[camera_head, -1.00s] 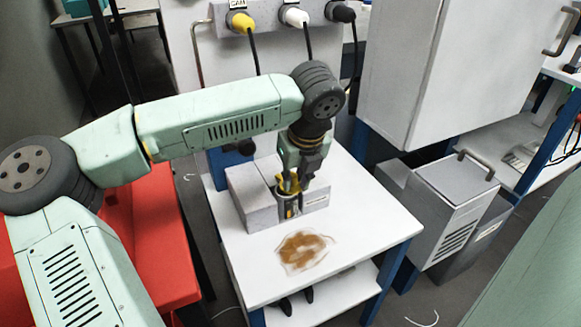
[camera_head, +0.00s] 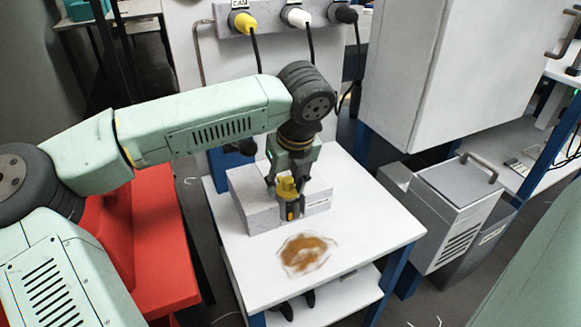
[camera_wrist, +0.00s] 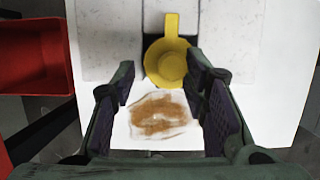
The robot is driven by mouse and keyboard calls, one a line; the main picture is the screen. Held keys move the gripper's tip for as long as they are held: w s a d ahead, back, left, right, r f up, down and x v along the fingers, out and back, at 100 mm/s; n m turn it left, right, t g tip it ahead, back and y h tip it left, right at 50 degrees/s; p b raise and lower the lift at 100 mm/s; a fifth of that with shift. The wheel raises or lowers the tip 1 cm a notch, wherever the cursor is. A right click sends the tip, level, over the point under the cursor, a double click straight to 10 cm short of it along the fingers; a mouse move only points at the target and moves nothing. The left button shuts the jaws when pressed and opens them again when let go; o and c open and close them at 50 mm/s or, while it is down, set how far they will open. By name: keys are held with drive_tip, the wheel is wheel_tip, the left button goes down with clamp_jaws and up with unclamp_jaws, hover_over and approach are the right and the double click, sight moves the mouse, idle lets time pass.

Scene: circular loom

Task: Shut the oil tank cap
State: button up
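The yellow cap (camera_head: 287,187) sits at the front of a pale grey block on the white table. In the wrist view the cap (camera_wrist: 166,64) is a yellow disc with a tab pointing to the top of the picture. A dark slim body, perhaps the oil tank (camera_head: 292,210), shows below the cap; I cannot tell whether the cap is fully seated. My gripper (camera_head: 286,180) points down over the cap. In the wrist view the fingers of my gripper (camera_wrist: 160,72) are spread wide, with nothing held; the cap lies between and beyond the tips.
The grey block (camera_head: 250,206) flanks the cap. A brown stain (camera_head: 305,254) lies on the white table (camera_head: 372,230) in front. A red bin (camera_head: 165,240) stands at left. A grey case with a handle (camera_head: 455,205) stands at right. Cables hang from plugs behind.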

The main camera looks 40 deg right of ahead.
drive_tip(key=shift+o, duration=0.7)
drive_tip(key=shift+f, duration=0.1)
drive_tip(key=shift+d, duration=0.1)
drive_tip(key=shift+s, duration=0.25)
drive_tip(key=s+a+r, duration=0.1)
drive_tip(key=s+r, duration=0.3)
drive_tip(key=s, duration=0.1)
drive_tip(key=shift+s, duration=0.3)
drive_tip(key=shift+a, duration=0.1)
